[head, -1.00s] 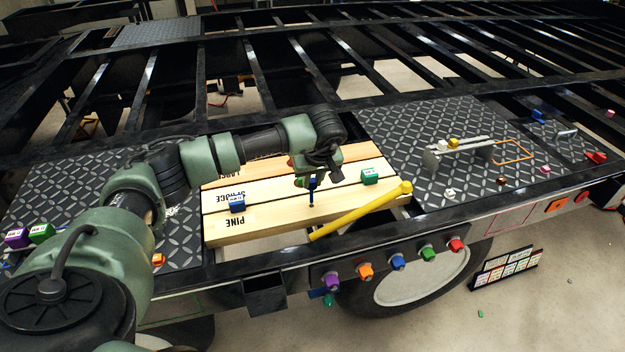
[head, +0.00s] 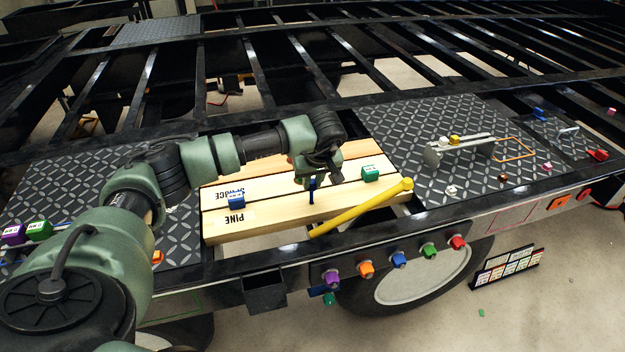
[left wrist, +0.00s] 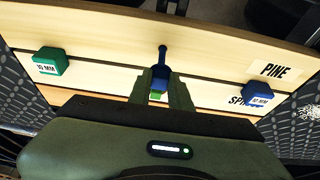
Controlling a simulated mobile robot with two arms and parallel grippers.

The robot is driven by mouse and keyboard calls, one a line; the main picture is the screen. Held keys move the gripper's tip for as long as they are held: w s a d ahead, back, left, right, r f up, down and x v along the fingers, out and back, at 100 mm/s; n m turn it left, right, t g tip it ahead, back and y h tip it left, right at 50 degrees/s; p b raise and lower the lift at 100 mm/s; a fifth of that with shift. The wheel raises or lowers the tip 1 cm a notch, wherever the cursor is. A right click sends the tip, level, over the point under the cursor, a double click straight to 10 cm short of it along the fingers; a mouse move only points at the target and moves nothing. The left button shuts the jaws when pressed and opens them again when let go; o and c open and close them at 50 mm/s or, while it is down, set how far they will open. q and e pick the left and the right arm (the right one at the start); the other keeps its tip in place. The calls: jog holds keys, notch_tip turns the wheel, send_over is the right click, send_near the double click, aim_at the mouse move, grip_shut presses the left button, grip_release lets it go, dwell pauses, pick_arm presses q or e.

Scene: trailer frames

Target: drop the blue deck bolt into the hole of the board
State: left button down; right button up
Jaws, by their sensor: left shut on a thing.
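My left gripper (head: 312,180) is shut on the blue deck bolt (head: 311,191) over the pale wooden boards (head: 272,222). In the left wrist view, the bolt (left wrist: 162,58) points away from the fingers (left wrist: 160,84), its tip over the board marked PINE. I cannot tell whether the tip touches the wood or has entered a hole; no open hole is clearly visible. My right gripper is not in view.
A yellow bar (head: 362,208) lies slanted across the boards' front right. Dark tread plates (head: 460,190) flank them. A metal bracket (head: 462,147) stands on the right plate. Several coloured knobs (head: 398,260) line the front rail. Open gaps lie between the black beams behind.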

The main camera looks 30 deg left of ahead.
aim_at(313, 190)
pick_arm(q)
jog(key=shift+f+b, duration=0.4)
jog(key=shift+f, duration=0.2)
jog(key=shift+f+b, duration=1.05)
jog(key=shift+f, duration=0.3)
jog(key=shift+r, duration=0.25)
jog(key=shift+r+p, duration=0.3)
jog(key=shift+p, duration=0.15)
jog(key=shift+r+p, duration=1.05)
jog(key=shift+r, duration=0.8)
jog(key=shift+f+b, duration=2)
jog(key=shift+f, duration=0.35)
jog(key=c, duration=1.2)
grip_release()
